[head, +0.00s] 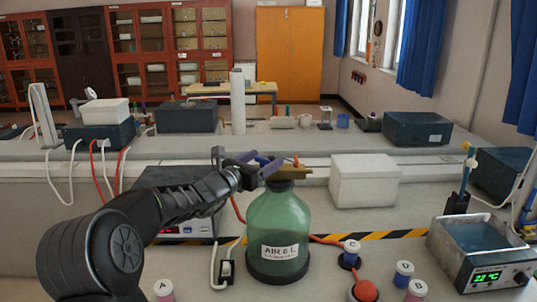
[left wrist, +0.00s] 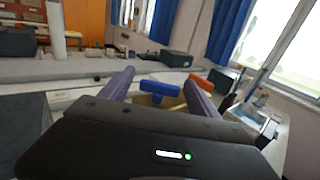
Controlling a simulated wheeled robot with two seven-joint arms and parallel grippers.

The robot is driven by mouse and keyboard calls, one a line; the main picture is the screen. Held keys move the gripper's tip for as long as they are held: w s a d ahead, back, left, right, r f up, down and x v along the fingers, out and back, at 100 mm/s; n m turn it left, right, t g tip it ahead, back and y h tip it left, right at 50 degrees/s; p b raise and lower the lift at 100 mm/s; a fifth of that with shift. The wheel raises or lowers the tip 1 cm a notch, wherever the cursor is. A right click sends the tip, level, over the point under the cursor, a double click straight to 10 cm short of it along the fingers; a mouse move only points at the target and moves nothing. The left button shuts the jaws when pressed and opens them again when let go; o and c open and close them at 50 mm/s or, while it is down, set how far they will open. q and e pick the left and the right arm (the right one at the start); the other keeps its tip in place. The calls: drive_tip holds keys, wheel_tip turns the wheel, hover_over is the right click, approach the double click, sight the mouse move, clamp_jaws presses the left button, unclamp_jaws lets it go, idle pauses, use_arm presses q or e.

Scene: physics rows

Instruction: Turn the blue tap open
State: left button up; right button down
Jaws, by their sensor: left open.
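The blue tap (left wrist: 160,88) shows in the left wrist view as a blue crossbar on a brass body, between my left gripper's two purple fingers. Gaps show on both sides of it. My left gripper (head: 268,156) is open above the brass fitting (head: 292,174) on the green bottle (head: 278,226). In the head view the fingers mostly hide the blue tap. A red-orange handle (head: 296,160) stands on the same fitting, and in the left wrist view it is just beyond the right finger. My right gripper is not in view.
A white box (head: 364,181) stands behind and right of the bottle. Lettered spools, such as spool C (head: 351,250), stand to its right, with a red hose (head: 322,239) nearby. A water bath (head: 484,250) is at the right edge. A dark device (head: 185,229) lies under my left arm.

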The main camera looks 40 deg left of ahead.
use_arm(q)
drive_tip(key=shift+w, duration=1.35)
drive_tip(key=c, duration=1.4)
